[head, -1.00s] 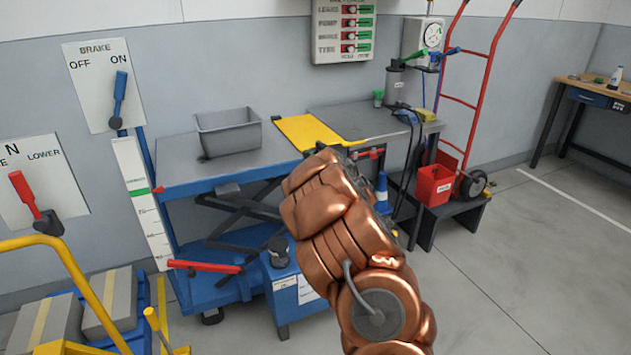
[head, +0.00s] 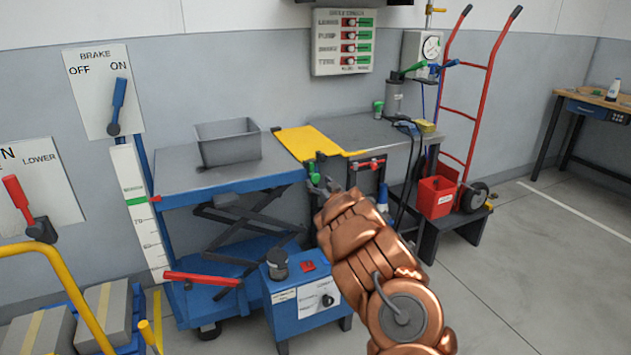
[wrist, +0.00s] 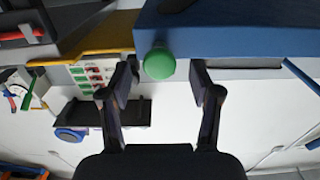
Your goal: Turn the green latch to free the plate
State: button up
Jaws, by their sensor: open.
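The green latch (head: 314,170) shows as a small green piece below the front left corner of the yellow plate (head: 308,142). The plate bridges the lift table and the grey bench. In the wrist view the latch's round green end (wrist: 159,64) sits between my two fingertips, against a blue edge. My gripper (head: 322,186) is open, right at the latch in the head view, with its fingers apart on either side (wrist: 160,75). I cannot tell whether a finger touches the latch. The latch's base is hidden.
The blue lift table (head: 180,180) carries a grey bin (head: 228,147). The grey bench (head: 360,130) stands right of the plate, with a red handle (head: 368,164) on its front. A blue box (head: 300,300) stands below my arm. Open floor lies at the right.

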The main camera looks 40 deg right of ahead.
aim_at(316, 180)
jog(key=shift+x, duration=1.7)
jog(key=c, duration=1.1)
